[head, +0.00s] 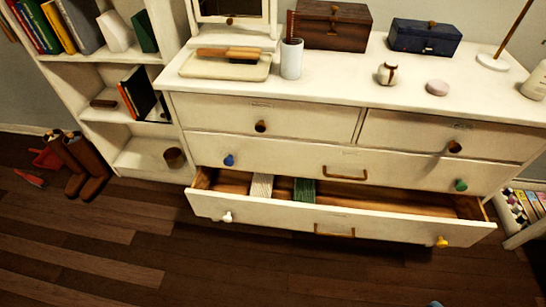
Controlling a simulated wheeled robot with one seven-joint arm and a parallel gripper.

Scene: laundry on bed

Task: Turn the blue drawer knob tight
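The blue drawer knob (229,160) is at the left end of the middle drawer (290,156) of a white dresser. That drawer looks shut. It also has a brass bar handle (345,175) in the middle and a green knob (461,185) at its right end. I cannot tell from here whether the blue knob is loose or tight. My gripper is not in view.
The bottom drawer (285,221) is pulled out below the blue knob, with a white and a green folded item inside. An open shelf (110,112) stands to the left. Boots (85,165) stand on the floor. The wooden floor in front is mostly clear.

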